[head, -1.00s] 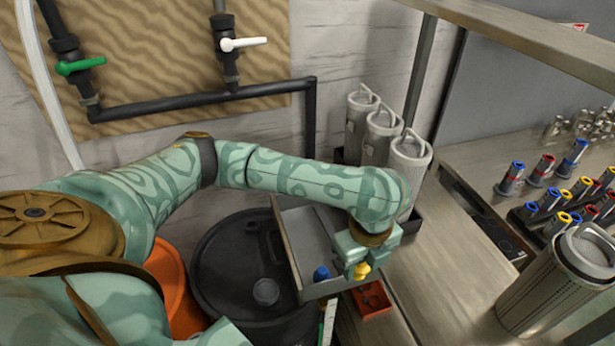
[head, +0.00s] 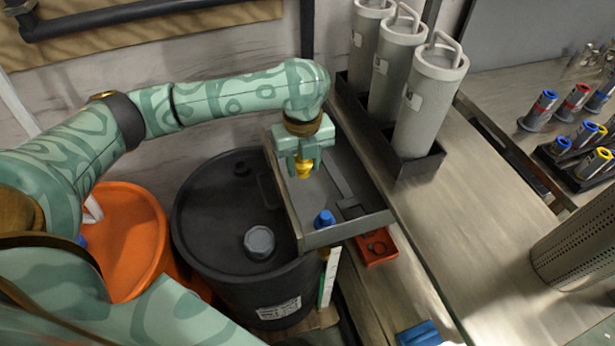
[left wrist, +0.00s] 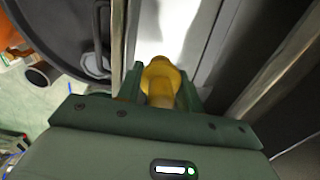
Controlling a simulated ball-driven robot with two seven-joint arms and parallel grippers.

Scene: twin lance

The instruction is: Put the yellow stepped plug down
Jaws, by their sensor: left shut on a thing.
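The yellow stepped plug (head: 304,170) is held in my left gripper (head: 303,163), over the grey tray (head: 350,232). In the left wrist view the plug (left wrist: 160,80) sits between the two green fingers of the gripper (left wrist: 160,88), with the pale tray floor beyond it. Whether its lower end touches the tray floor I cannot tell. A blue plug (head: 324,218) stands in the tray's near corner, apart from the gripper. My right gripper is not in view.
A black drum (head: 215,220) with a grey cap stands left of the tray, and an orange drum (head: 125,235) further left. Grey canisters (head: 430,95) stand in a black holder right of the tray. A red tray (head: 377,247) lies near its front edge.

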